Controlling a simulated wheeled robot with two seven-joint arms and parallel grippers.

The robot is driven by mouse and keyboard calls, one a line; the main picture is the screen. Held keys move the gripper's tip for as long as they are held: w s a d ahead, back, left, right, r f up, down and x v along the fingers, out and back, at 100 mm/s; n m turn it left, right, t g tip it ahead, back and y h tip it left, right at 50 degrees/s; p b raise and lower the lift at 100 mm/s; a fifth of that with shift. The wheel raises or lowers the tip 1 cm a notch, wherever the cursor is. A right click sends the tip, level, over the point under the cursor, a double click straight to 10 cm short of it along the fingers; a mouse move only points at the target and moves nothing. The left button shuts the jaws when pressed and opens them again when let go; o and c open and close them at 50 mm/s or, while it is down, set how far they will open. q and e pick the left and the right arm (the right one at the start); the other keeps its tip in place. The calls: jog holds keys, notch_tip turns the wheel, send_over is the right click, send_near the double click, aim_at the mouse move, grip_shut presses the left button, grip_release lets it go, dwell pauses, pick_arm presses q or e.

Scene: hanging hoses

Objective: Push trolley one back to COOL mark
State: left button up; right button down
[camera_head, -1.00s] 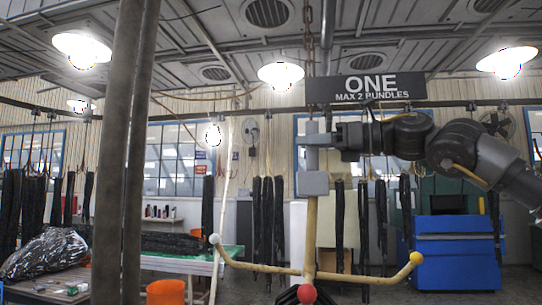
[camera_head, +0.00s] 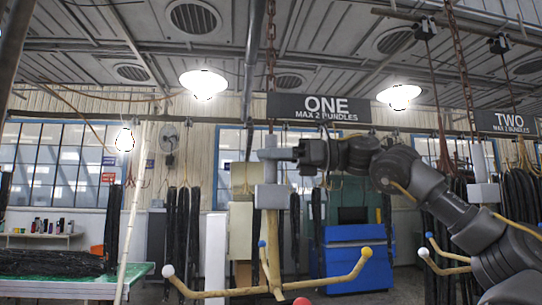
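Trolley one hangs from a chain below the dark sign ONE MAX 2 BUNDLES (camera_head: 318,108). It has a light grey upright hanger (camera_head: 269,172) with a block, and a yellowish stem (camera_head: 271,232) below. Its curved arms (camera_head: 325,283) end in white, yellow, blue and red balls, and no bundle shows on them. My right gripper (camera_head: 284,154) reaches in from the right at the hanger's upper part. Its fingers meet the grey hanger and appear shut on it; the far finger is hidden. My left gripper is not in view. No COOL mark is visible.
Trolley two (camera_head: 482,175) hangs at right under the sign TWO (camera_head: 508,122), close behind my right arm, with dark hoses beside it. A blue machine (camera_head: 352,258) stands behind. A green table (camera_head: 60,286) with dark hose is at left.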

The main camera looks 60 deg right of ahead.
jog(key=c, duration=1.2)
grip_release()
jog(key=shift+f, duration=0.2)
jog(key=shift+r, duration=0.1)
jog(key=shift+s, duration=0.1)
jog(key=b+v, duration=0.4)
jog(key=v, duration=0.6)
jog(key=shift+s+d, duration=0.25)
jog(key=shift+s, duration=0.1)
